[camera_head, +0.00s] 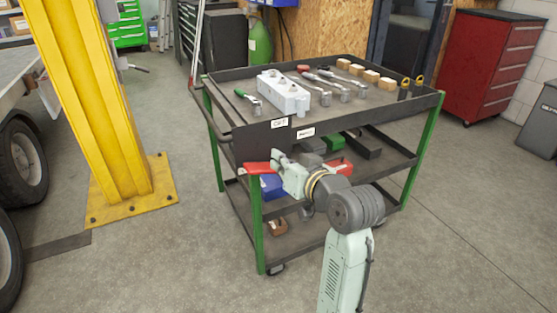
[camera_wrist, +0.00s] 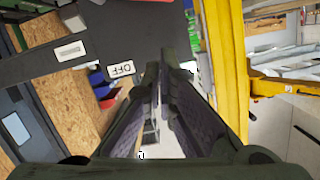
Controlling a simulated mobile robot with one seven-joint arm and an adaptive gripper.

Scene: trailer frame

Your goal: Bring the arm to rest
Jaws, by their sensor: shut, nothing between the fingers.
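My arm (camera_head: 350,212) rises from the bottom of the head view and bends left. Its pale green wrist end (camera_head: 290,178) is in front of the near side of the tool cart, below the top tray's edge. I cannot make out the fingers in the head view. In the wrist view my gripper (camera_wrist: 159,68) shows two long dark fingers with their tips together and nothing held between them. The cart (camera_head: 262,140) has a dark top tray and green posts. Whether the arm touches it cannot be told.
Coloured bins (camera_head: 272,186) sit on lower shelves. A yellow column (camera_head: 95,110) stands left, a red cabinet (camera_head: 490,62) back right. Floor (camera_head: 460,240) on the right is clear.

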